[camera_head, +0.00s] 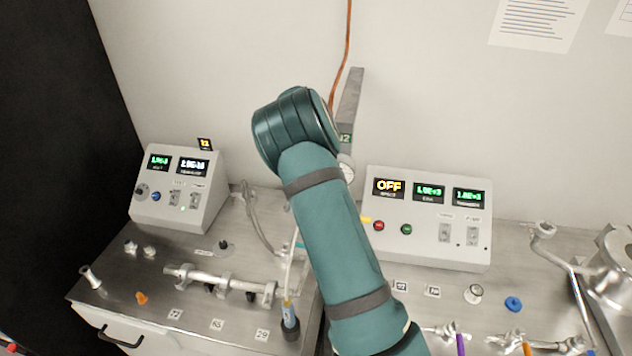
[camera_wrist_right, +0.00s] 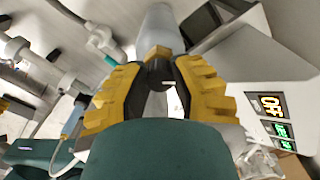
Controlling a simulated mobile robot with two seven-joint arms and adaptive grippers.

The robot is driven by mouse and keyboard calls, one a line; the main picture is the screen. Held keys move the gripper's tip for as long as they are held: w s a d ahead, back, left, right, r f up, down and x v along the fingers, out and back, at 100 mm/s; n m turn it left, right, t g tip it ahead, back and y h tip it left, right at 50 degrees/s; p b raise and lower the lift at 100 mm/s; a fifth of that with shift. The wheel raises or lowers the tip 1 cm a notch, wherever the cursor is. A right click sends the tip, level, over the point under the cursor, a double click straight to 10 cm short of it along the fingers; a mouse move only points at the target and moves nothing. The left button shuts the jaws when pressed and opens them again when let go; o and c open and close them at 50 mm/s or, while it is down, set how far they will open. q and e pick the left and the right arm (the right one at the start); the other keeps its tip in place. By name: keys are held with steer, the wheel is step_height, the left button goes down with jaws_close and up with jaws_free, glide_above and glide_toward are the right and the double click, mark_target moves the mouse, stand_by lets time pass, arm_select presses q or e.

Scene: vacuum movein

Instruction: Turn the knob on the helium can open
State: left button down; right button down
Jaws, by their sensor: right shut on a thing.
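In the right wrist view, my right gripper (camera_wrist_right: 159,78) has its yellow-padded fingers closed around a small dark knob (camera_wrist_right: 157,72). A brass fitting (camera_wrist_right: 157,53) sits just beyond the knob. A pale grey cylinder (camera_wrist_right: 160,25), which looks like the helium can, extends past the fitting. In the head view, my teal right arm reaches up across the middle and hides the gripper, the knob and most of the can area. The knob's turn position cannot be read. My left gripper is in neither view.
A controller reading OFF (camera_head: 428,255) stands right of my arm, and another control box (camera_head: 180,222) stands left. A metal tube assembly (camera_head: 220,280) lies on the left bench. An orange cable (camera_head: 346,50) runs up the wall.

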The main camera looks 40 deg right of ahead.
steer(key=shift+s, duration=0.1)
stand_by(0.4)
steer(key=c, duration=0.7)
jaws_free()
steer(key=shift+r, duration=3.75)
